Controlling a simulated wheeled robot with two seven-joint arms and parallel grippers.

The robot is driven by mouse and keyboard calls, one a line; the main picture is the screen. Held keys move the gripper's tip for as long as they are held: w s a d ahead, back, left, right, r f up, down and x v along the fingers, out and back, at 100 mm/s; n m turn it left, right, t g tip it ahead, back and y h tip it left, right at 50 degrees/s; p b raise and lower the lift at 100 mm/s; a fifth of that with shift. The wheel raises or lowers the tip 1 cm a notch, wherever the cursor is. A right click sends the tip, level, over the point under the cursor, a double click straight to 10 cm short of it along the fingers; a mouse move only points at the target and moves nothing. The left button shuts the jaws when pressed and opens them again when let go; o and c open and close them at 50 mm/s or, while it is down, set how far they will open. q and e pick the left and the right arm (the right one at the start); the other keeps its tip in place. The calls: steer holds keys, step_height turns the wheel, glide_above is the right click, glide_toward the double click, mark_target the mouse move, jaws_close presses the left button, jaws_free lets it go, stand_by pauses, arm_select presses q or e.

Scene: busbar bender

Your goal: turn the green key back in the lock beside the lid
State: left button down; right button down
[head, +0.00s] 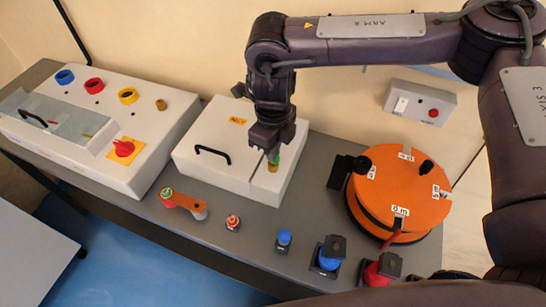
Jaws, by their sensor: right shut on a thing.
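The green key (273,156) stands in the brass lock (272,167) on the white box, to the right of the lid. My right gripper (272,150) comes down from above and is shut on the green key. The fingers hide most of the key, so I cannot tell how far it is turned. The white lid (213,140) with its black handle (213,154) lies closed to the left of the gripper. My left gripper is not in view.
An orange drum (420,204) stands at the right. A white control box (92,125) with a red rotary switch (123,147) is at the left.

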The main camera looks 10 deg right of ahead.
steer(key=n, duration=0.3)
steer(key=c, duration=1.5)
jaws_free()
steer(key=shift+r, duration=0.1)
steer(key=shift+r+b, duration=0.3)
steer(key=shift+b, duration=0.05)
step_height(320, 180, up, 7)
steer(key=shift+b, duration=0.45)
